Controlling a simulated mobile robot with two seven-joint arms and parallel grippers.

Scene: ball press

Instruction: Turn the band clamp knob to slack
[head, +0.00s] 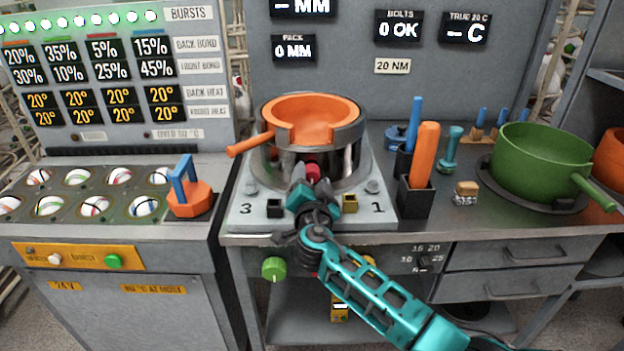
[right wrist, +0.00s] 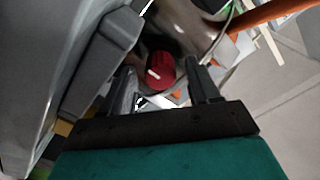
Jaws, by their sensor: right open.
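The band clamp knob (head: 312,171) is red and sits low on the front of the metal band under the orange ring. In the right wrist view the red knob (right wrist: 161,70) shows a pale pointer mark and lies between and beyond my fingertips. My right gripper (head: 309,190) is open in front of the knob, and its two dark fingers (right wrist: 162,85) point toward it. I see no contact between fingers and knob. The gripper partly hides the knob in the head view. My left gripper is not in view.
The orange ring's handle (head: 250,144) juts out left above the press plate (head: 245,207). An orange cylinder in a black holder (head: 414,200) stands right of the press. A green pot (head: 540,160) is farther right. A panel with round openings (head: 90,190) lies left.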

